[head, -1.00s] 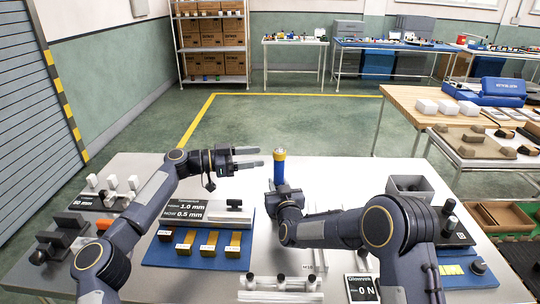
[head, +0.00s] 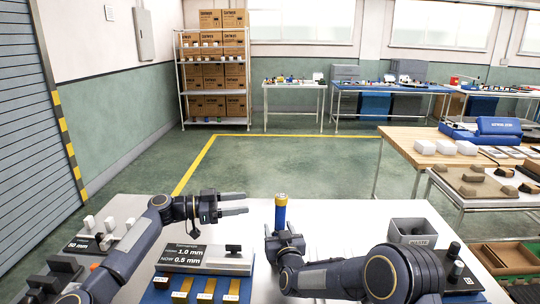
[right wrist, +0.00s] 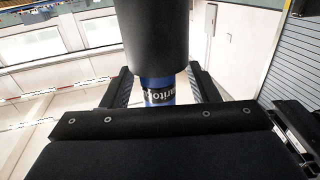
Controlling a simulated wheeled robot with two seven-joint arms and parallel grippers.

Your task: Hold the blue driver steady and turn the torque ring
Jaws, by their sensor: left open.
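The blue driver (head: 281,215) stands upright in the head view, with a yellow ring (head: 281,201) near its top. My right gripper (head: 285,238) is around its lower part and appears shut on it. In the right wrist view, the driver's blue barrel with white lettering (right wrist: 158,92) shows between the two fingers of my right gripper (right wrist: 162,88). A dark cylinder (right wrist: 152,35) covers the barrel's upper part there, and the finger contact is hidden. My left gripper (head: 236,203) is open and empty, to the left of the driver, its fingers pointing right toward it.
The white table (head: 340,215) carries a display stand (head: 200,258) reading 1.0 mm and 0.5 mm, at left. A grey bin (head: 412,232) is at right, beside dark knobs (head: 455,252). Space around the driver's top is clear. Shelves and benches stand far behind.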

